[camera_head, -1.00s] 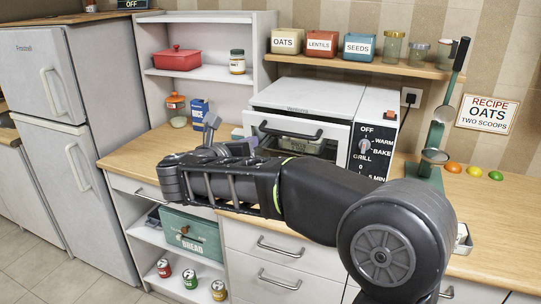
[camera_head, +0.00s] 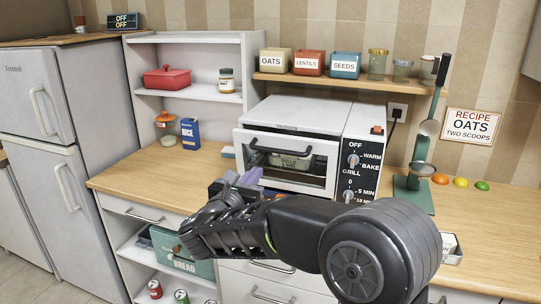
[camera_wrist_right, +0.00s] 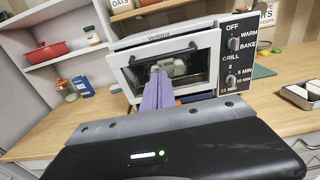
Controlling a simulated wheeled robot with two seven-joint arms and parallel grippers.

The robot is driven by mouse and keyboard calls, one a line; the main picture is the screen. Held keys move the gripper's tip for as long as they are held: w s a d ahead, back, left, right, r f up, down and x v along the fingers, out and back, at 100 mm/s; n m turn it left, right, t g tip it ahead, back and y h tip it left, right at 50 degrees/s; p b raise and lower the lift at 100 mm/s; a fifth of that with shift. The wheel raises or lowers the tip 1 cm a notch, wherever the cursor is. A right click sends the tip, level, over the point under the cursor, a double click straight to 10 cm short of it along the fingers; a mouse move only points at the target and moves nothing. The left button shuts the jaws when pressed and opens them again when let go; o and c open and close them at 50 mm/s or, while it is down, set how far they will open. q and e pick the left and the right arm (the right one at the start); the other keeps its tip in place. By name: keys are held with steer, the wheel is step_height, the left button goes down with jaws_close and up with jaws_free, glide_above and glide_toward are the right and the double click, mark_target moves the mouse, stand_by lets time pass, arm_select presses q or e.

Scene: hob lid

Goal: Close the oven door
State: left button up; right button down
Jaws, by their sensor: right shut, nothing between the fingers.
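The white oven (camera_head: 310,117) stands on the counter with its dark control panel at the right. Its door (camera_head: 330,182) has a glass window and a dark bar handle (camera_head: 283,129). The door looks ajar, its top edge standing out from the body; I cannot tell how far. A labelled container (camera_head: 290,161) shows inside. My right gripper (camera_head: 243,178) is shut and empty, in front of the door's lower left part. In the right wrist view its fingers (camera_wrist_right: 159,88) overlap the window; I cannot tell whether they touch it. My left gripper is not in view.
A blue box (camera_head: 190,134) and a jar (camera_head: 166,124) stand left of the oven. A shelf with canisters (camera_head: 309,63) hangs above.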

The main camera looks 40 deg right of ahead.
mark_target(273, 150)
steer(key=p+x, duration=0.2)
steer(key=x, duration=0.3)
steer(key=p+x, duration=0.1)
steer(key=x, duration=0.4)
steer(key=shift+w+d+r+p, duration=0.15)
steer(key=shift+w+d+p, duration=0.1)
steer(key=shift+d+p, duration=0.15)
steer(key=shift+w+d, duration=0.35)
steer(key=shift+d, duration=0.05)
steer(key=shift+w+d+r+g+y+p, duration=0.15)
steer(key=shift+w+d+r+g+p, duration=0.05)
steer(key=shift+d, duration=0.15)
steer(key=shift+w+d+r+g+y+p, duration=0.15)
steer(key=shift+w+d+r+g, duration=0.05)
steer(key=shift+d, duration=0.2)
steer(key=shift+w+d+f+b, duration=0.1)
steer(key=shift+w+d+b, duration=0.25)
steer(key=shift+b, duration=0.4)
steer(key=shift+d+r, duration=0.3)
steer(key=shift+a+r, duration=0.1)
steer(key=shift+r, duration=0.25)
